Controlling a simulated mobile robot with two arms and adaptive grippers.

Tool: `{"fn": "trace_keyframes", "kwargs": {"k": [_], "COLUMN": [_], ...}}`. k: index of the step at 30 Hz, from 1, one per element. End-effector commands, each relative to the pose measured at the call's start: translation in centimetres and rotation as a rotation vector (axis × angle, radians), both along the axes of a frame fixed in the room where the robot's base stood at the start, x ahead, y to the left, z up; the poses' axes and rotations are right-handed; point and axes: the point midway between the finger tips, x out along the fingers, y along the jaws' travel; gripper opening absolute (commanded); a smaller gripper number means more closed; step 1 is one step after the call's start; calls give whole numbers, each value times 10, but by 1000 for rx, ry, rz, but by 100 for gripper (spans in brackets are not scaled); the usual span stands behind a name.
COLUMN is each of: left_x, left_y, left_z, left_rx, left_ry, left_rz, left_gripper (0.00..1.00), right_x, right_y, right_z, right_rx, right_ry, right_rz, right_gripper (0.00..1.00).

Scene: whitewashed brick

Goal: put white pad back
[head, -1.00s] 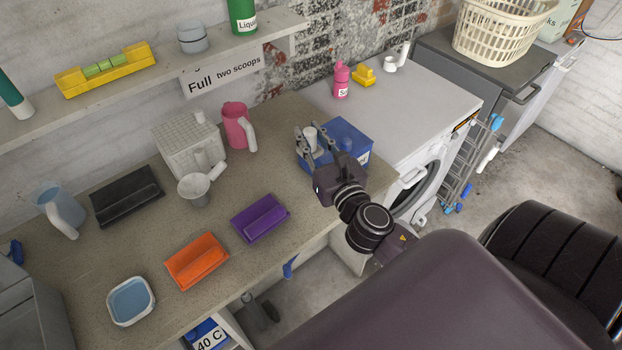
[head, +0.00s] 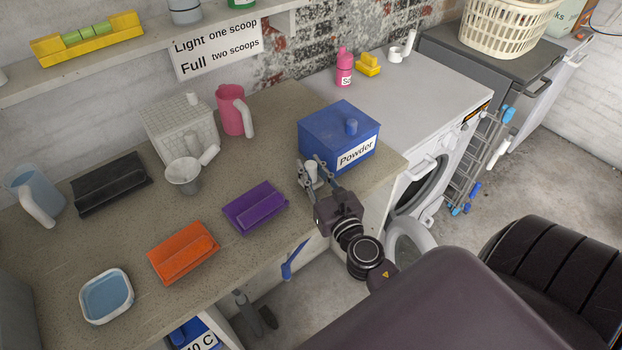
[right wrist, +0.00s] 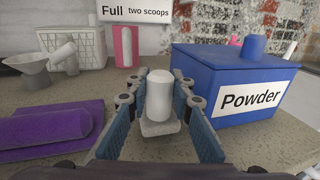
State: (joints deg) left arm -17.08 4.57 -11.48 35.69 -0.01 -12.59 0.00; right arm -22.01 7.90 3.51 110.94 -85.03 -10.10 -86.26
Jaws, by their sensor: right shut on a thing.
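My right gripper (head: 312,177) is shut on a small white piece, which I take to be the white pad. In the right wrist view the white pad (right wrist: 159,95) shows a rounded upright grip on a small flat base, between the two fingers. It is held near the counter's front edge, in front of the blue Powder box (head: 338,133). Whether its base touches the counter I cannot tell. My left gripper is not in view.
Purple (head: 256,206), orange (head: 183,252) and black (head: 110,183) pads lie on the counter (head: 120,240). A white gridded box (head: 180,125), funnel-shaped cup (head: 183,175), pink jug (head: 233,110) and blue tray (head: 107,297) stand there too.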

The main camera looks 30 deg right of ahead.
Motion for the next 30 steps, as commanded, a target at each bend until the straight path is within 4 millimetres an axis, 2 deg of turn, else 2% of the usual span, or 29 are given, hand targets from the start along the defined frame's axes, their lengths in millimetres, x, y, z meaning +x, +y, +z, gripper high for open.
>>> {"fn": "trace_keyframes", "kwargs": {"k": [1,3,17,18,22,30], "left_x": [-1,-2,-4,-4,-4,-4], "left_y": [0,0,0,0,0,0], "left_z": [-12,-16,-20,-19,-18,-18], "left_rx": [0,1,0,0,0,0], "left_ry": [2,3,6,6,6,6], "left_rz": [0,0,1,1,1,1], "left_gripper": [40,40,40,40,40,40], "right_x": [0,0,0,0,0,0], "right_y": [0,0,0,0,0,0], "right_z": [-12,-17,-22,-20,-20,-20], "right_rx": [1,-1,1,1,0,0], "right_ry": [0,-1,-1,0,0,0], "right_rz": [0,0,0,0,0,0], "right_gripper": [0,0,0,24,38,38]}}
